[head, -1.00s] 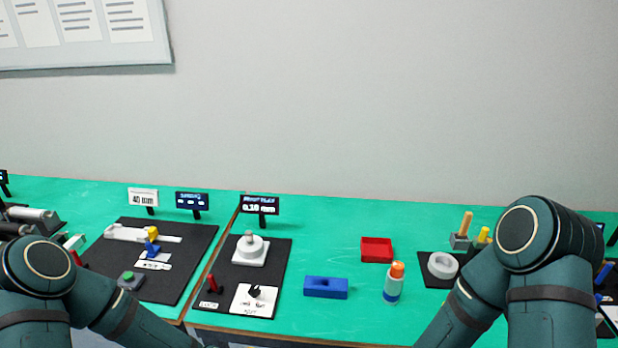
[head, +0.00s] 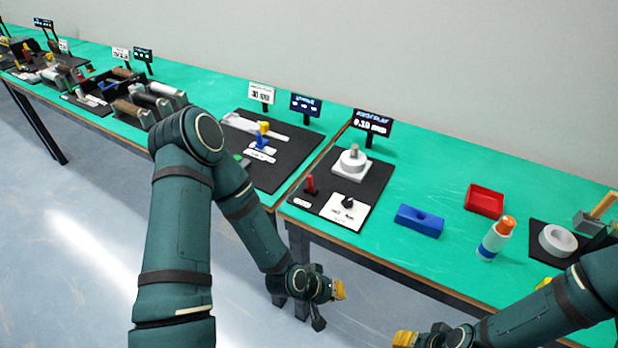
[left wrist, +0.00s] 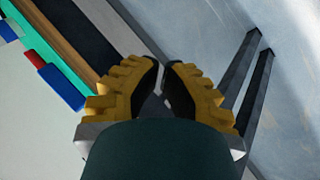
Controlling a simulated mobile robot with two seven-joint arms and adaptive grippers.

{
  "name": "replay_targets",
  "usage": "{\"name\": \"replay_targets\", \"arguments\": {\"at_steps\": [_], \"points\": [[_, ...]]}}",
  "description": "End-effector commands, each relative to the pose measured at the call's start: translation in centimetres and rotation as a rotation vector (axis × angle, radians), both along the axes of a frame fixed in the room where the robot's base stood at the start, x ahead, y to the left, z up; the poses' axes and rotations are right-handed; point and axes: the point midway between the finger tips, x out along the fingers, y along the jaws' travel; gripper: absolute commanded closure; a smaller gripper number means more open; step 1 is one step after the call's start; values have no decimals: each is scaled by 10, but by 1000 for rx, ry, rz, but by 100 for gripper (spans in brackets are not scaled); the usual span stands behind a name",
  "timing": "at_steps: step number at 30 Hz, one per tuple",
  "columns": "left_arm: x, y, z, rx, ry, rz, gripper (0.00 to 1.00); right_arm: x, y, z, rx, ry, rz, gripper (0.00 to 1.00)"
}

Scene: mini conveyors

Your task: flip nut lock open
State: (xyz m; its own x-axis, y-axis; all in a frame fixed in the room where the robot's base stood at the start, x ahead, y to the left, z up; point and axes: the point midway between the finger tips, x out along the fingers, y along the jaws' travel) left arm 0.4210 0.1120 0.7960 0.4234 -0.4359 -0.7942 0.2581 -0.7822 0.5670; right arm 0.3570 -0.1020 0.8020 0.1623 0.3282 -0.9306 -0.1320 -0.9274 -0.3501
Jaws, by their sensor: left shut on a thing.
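No part is plainly readable as the nut lock. A red lever (head: 310,184) stands on a black mat beside a white base with a round grey knob (head: 353,160) and a white card with a black knob (head: 348,203). My left gripper (head: 340,290) hangs below and in front of the table edge, away from these parts. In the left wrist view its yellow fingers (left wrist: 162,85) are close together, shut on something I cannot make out. My right gripper (head: 404,339) shows partly at the bottom edge; its jaw state is unclear.
A blue block (head: 419,221), red tray (head: 484,201) and orange-capped bottle (head: 496,240) stand right of the mat. A blue piece with a yellow top (head: 263,136) is on the left mat. A display sign (head: 371,124) stands behind. The floor before the table is open.

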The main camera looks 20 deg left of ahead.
Motion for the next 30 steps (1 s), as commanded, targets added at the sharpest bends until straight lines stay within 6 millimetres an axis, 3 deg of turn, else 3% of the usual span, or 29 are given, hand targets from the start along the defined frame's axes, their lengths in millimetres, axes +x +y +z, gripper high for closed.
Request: {"name": "replay_targets", "arguments": {"at_steps": [7, 12, 18, 21, 24, 30], "points": [[68, 46, 9, -293, -248, 329, 100, -3, 1, -9, 2, 7, 5, 53], [100, 103, 34, -505, -454, 542, 100, -5, 1, -14, 2, 10, 8, 53], [110, 174, 66, -704, -680, 711, 100, -6, 1, -19, 3, 14, 11, 53], [108, 197, 76, -761, -749, 750, 100, -7, 1, -20, 3, 14, 12, 53], [107, 207, 82, -790, -787, 765, 100, -7, 1, -20, 3, 14, 12, 53], [122, 208, 86, -798, -798, 765, 100, -7, 1, -20, 3, 15, 12, 53]]}}
